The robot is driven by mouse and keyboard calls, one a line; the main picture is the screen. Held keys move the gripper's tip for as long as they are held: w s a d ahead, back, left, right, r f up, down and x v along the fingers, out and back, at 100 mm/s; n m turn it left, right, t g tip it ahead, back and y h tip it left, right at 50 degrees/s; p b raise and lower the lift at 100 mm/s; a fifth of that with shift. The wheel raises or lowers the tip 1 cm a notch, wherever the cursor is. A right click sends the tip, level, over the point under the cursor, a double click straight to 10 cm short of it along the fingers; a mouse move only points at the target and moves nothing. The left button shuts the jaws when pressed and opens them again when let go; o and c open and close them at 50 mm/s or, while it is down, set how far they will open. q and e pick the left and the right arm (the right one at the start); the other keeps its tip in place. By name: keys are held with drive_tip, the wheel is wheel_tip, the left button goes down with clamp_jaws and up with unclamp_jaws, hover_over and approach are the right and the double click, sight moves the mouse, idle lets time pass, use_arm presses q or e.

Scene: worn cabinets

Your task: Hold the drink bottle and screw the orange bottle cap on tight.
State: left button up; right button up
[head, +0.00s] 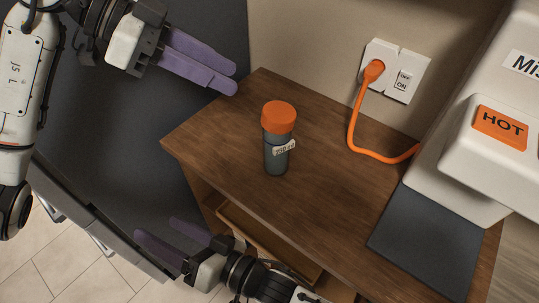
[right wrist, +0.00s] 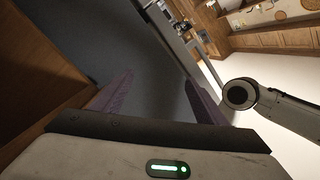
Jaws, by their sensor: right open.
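The drink bottle (head: 277,158) is dark grey-green and stands upright on the wooden cabinet top, with a small pale tag on its side. The orange bottle cap (head: 279,117) sits on top of it; I cannot tell how tightly. My left gripper (head: 236,78) is up and to the left of the bottle, apart from it. Its purple fingers lie close together, and this angle does not show whether they are shut. My right gripper (head: 158,232) is open and empty, low and left of the bottle. Its spread fingers show in the right wrist view (right wrist: 160,80).
An orange cord (head: 357,128) runs from the wall outlet (head: 396,70) to the white machine (head: 458,165) on the right. A dark mat (head: 428,238) lies before the machine. Below the cabinet top (head: 335,205) is an open shelf or drawer. The wood around the bottle is clear.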

sight(279, 149)
drive_tip(key=w+d+r+n+t+h, duration=0.6)
drive_tip(key=w+r+n, duration=0.55)
drive_tip(key=n, duration=0.75)
drive_tip(key=d+f+n+h, duration=0.1)
drive_tip(key=d+n, duration=0.2)
drive_tip(key=d, duration=0.1)
drive_tip(key=d+f+n+h, duration=0.1)
drive_tip(key=d+n+h, duration=0.1)
drive_tip(key=d+n, duration=0.2)
drive_tip(key=s+d+f+n+g+h, duration=0.1)
drive_tip(key=d+n+h, duration=0.1)
drive_tip(key=d+n, duration=0.1)
drive_tip(key=shift+s+d+f+n, duration=0.1)
drive_tip(key=shift+d+f+n, duration=0.3)
drive_tip(key=shift+d, duration=0.2)
drive_tip(key=d+n+h, duration=0.1)
drive_tip(key=w+d+r+n+t+h, duration=0.1)
drive_tip(key=d+r+n, duration=0.1)
drive_tip(key=n, duration=0.1)
drive_tip(key=shift+w+d+h, duration=0.25)
drive_tip(key=shift+h, duration=0.15)
drive_tip(key=shift+w, duration=0.25)
drive_tip(key=x, duration=0.9)
drive_tip(key=shift+w, duration=0.4)
